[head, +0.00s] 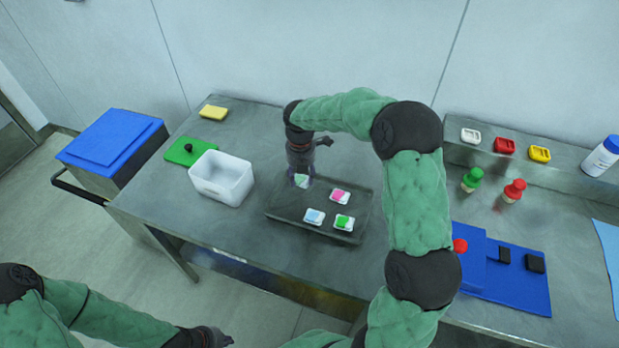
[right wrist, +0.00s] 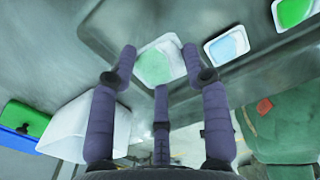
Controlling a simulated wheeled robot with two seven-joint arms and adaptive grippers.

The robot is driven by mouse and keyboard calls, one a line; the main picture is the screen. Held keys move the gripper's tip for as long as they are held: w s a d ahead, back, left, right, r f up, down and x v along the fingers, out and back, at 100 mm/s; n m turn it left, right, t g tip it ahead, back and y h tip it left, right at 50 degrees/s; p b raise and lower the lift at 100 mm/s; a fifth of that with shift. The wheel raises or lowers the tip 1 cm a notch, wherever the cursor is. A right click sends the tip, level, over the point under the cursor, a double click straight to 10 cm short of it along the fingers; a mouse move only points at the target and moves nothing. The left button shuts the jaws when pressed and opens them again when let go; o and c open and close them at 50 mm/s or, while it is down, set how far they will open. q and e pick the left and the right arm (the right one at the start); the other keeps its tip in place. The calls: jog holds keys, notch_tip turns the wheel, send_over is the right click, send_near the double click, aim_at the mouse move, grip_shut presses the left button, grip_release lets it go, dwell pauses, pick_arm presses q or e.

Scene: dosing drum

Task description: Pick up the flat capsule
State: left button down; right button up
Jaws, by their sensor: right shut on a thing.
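A flat white capsule with a pale green top (head: 301,181) is at the left back part of the dark tray (head: 283,212). My right gripper (head: 300,173) reaches down over it and is shut on it. In the right wrist view the capsule (right wrist: 158,64) sits between the fingertips. I cannot tell whether it still touches the tray. Three other capsules lie in the tray: pink (head: 340,195), blue (head: 314,217) and bright green (head: 343,222). My left gripper (head: 222,340) is low at the bottom edge, away from the table; its fingers are too unclear to read.
A white bin (head: 222,178) stands left of the tray, with a green board (head: 188,151) and yellow sponge (head: 213,112) behind. Blue mats (head: 515,290) lie at right. A back shelf holds small red (head: 504,146), white and yellow containers and a white bottle (head: 600,158).

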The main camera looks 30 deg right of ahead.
jog(key=a+r+p, duration=0.1)
jog(key=a+r, duration=0.2)
jog(key=a, duration=0.2)
jog(key=w+a+r+p, duration=0.1)
jog(key=a+r+p, duration=0.1)
jog(key=a, duration=0.4)
jog(key=shift+r, duration=0.75)
